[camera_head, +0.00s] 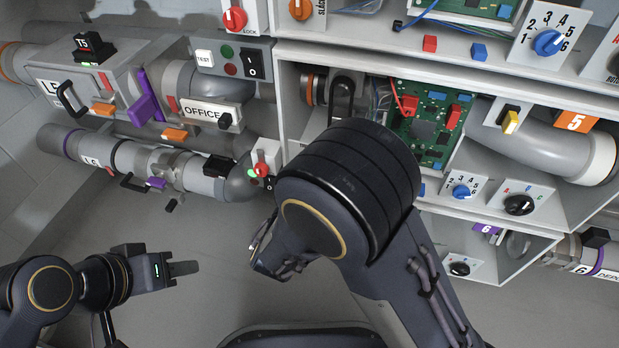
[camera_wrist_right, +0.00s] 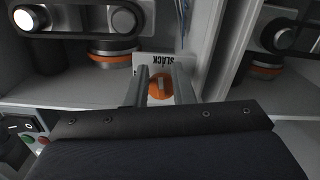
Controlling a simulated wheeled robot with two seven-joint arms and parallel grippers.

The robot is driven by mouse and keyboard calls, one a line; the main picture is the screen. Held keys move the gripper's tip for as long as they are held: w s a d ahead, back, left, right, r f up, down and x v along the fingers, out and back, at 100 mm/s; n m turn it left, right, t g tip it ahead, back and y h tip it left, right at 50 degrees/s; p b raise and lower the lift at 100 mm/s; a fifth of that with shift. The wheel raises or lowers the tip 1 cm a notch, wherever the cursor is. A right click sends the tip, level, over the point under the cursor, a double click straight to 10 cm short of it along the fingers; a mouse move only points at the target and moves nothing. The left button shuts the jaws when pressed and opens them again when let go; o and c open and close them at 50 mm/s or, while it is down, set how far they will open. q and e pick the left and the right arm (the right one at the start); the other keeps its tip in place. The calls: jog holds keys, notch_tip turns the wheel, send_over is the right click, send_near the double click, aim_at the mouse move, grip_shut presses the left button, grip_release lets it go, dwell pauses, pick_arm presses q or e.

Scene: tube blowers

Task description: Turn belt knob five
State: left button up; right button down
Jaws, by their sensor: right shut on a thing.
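An orange knob (camera_wrist_right: 160,86) sits beside a white plate marked SLACK (camera_wrist_right: 177,60), which reads upside down in the right wrist view. I take it to be belt knob five. My right gripper (camera_wrist_right: 161,74) has one finger on each side of the knob and is shut on it. In the head view my own right arm hides that gripper and this knob. My left gripper (camera_head: 184,268) hangs over the floor at lower left, away from the panels. Its fingers overlap there, so I cannot tell if they are apart.
An orange 5 sign (camera_head: 577,121) marks the middle shelf, which holds a green circuit board (camera_head: 428,150) and a grey pipe (camera_head: 560,150). Another orange knob (camera_head: 301,8) is on the upper shelf edge. The floor (camera_head: 215,310) around my left gripper is clear.

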pick_arm(q)
jog(key=shift+f+b, duration=0.85)
jog(key=shift+f, duration=0.3)
pick_arm(e)
jog(key=shift+a+f+m, duration=0.2)
jog(key=shift+a+m, duration=0.15)
jog(key=shift+m, duration=0.55)
jog(key=c, duration=1.2)
grip_release()
pick_arm(q)
jog(key=shift+a, duration=0.1)
pick_arm(e)
jog(key=shift+o, duration=0.2)
pick_arm(q)
jog(key=shift+r+p, duration=0.9)
jog(key=shift+p, duration=0.05)
pick_arm(e)
jog(key=v, duration=0.7)
jog(key=shift+s, duration=0.35)
